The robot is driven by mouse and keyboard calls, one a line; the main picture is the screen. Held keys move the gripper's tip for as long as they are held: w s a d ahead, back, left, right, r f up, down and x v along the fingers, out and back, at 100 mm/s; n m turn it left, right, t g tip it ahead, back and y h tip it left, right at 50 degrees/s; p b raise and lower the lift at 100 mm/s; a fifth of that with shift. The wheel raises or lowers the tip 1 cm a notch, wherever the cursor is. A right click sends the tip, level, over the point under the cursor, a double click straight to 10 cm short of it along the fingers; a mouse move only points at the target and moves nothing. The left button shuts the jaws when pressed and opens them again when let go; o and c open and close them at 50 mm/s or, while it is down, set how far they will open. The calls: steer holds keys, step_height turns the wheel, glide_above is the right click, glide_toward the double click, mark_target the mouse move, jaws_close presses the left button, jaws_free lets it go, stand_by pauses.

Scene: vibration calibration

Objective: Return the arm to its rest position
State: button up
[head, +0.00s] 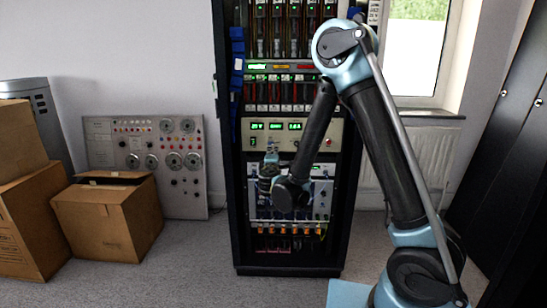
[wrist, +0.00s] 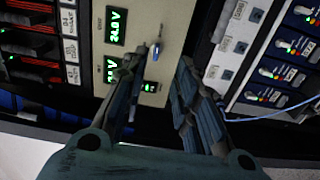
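My arm reaches from the lower right up and over to the equipment rack (head: 345,200) in the head view. The display panel (wrist: 172,20) shows beyond the fingertips, with a small blue-tipped switch (wrist: 155,52) by the left finger. I cannot tell whether the finger touches it.
Cardboard boxes (head: 108,225) stand on the floor at left, near a grey control panel (head: 190,190) leaning on the wall. A dark cabinet (head: 500,150) stands at right. A module with switches (wrist: 285,65) and a blue cable (wrist: 265,114) are close to the gripper. The carpet before the rack is clear.

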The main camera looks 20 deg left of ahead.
steer(key=w+d+r+m+g+h, duration=0.1)
steer(key=w+d+r+m+h, duration=0.15)
steer(key=d, duration=0.65)
steer(key=w+d+r+m+g+h, duration=0.1)
steer(key=w+d+m+h, duration=0.15)
steer(key=d, duration=0.65)
steer(key=s+d+m+g+h, duration=0.2)
steer(key=s+d+m+g, duration=0.1)
steer(key=d, duration=0.7)
steer(key=s+d+m+g+h, duration=0.1)
steer(key=s+d+m+g, duration=0.2)
steer(key=d, duration=0.7)
steer(key=s+d+f+m+g, duration=0.2)
steer(key=s+d+m, duration=0.1)
steer(key=s+d, duration=0.35)
steer(key=s+d+f+m+g, duration=0.2)
steer(key=s+d, duration=0.3)
steer(key=s, duration=0.3)
steer(key=s+f+m+g+y, duration=0.1)
steer(key=s+f+m+y, duration=0.1)
steer(key=s, duration=0.6)
steer(key=s+f+m+g+y, duration=0.2)
steer(key=s+f, duration=0.1)
steer(key=s, duration=0.4)
steer(key=shift+s+a, duration=0.35)
steer(key=shift+s, duration=0.05)
